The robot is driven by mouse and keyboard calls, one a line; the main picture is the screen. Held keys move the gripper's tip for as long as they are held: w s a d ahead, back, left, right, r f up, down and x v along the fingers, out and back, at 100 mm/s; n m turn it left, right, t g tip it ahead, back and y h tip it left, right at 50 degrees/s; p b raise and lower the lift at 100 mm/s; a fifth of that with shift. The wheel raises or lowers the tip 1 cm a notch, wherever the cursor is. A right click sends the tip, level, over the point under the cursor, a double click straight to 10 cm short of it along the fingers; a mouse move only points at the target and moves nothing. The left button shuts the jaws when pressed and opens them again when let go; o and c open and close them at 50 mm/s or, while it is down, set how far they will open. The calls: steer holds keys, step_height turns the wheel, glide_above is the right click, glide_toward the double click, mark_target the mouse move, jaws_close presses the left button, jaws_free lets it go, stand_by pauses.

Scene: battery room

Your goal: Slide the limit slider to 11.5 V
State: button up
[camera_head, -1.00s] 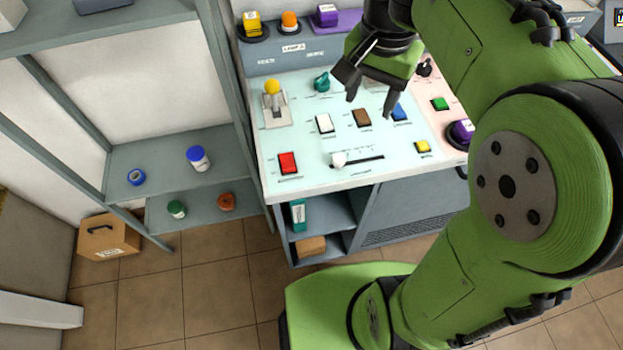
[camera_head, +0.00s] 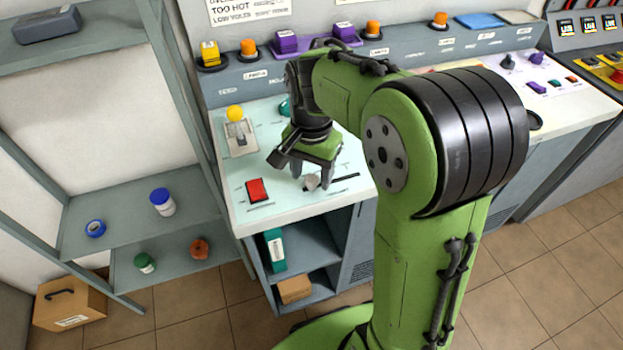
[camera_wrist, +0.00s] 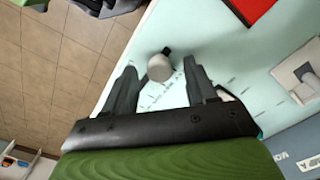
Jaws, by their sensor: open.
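The limit slider is on the pale control panel (camera_head: 232,205). Its pale knob (camera_head: 311,183) is at the left end of a dark slot (camera_head: 346,177) near the panel's front edge. My gripper (camera_head: 312,181) is open over the knob, fingers pointing down. In the wrist view the rounded knob (camera_wrist: 159,69) shows between the two open fingers (camera_wrist: 158,66), with a gap on each side. I cannot tell how low the fingertips are beside it. The voltage marks are too small to read, and my arm hides part of the panel to the right.
A red button (camera_head: 257,190) is just left of the slider; it also shows in the wrist view (camera_wrist: 246,7). A yellow-balled lever (camera_head: 235,114) stands behind it. Shelves with a blue-lidded jar (camera_head: 163,202) are at the left. The panel's front edge is close to the slider.

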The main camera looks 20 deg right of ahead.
steer(key=shift+f, duration=0.3)
steer(key=shift+c, duration=0.5)
jaws_close()
steer(key=shift+d+r, duration=0.1)
steer(key=p, duration=0.2)
glide_toward(353, 175)
step_height(353, 175, down, 5)
steer(key=shift+f, duration=0.2)
